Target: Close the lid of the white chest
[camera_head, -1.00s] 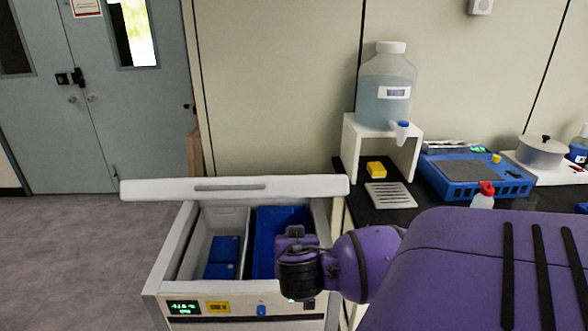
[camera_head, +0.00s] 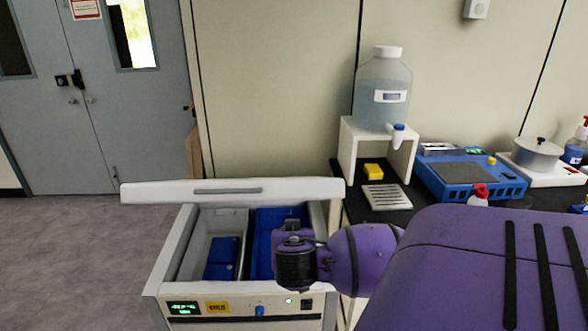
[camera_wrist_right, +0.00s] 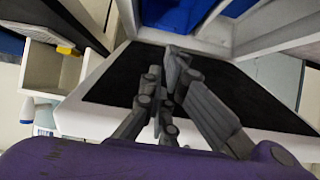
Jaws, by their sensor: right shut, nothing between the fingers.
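The white chest (camera_head: 158,277) stands in the lower middle of the head view, with blue boxes inside. Its lid (camera_head: 148,191) is raised at the back, its front edge and long grey handle (camera_head: 228,190) facing me. My right arm comes in from the right, and its wrist is over the right part of the opening, lower in the picture than the lid. In the right wrist view my right gripper (camera_wrist_right: 167,78) is shut and empty, in front of a black panel with a white border. I cannot tell whether it touches the panel. My left gripper is out of view.
A black bench (camera_head: 388,214) to the right holds a white stand (camera_head: 348,152) with a large water bottle (camera_head: 382,112), a yellow block (camera_head: 373,172) and a blue device (camera_head: 470,182). The floor (camera_head: 70,255) left of the chest is clear.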

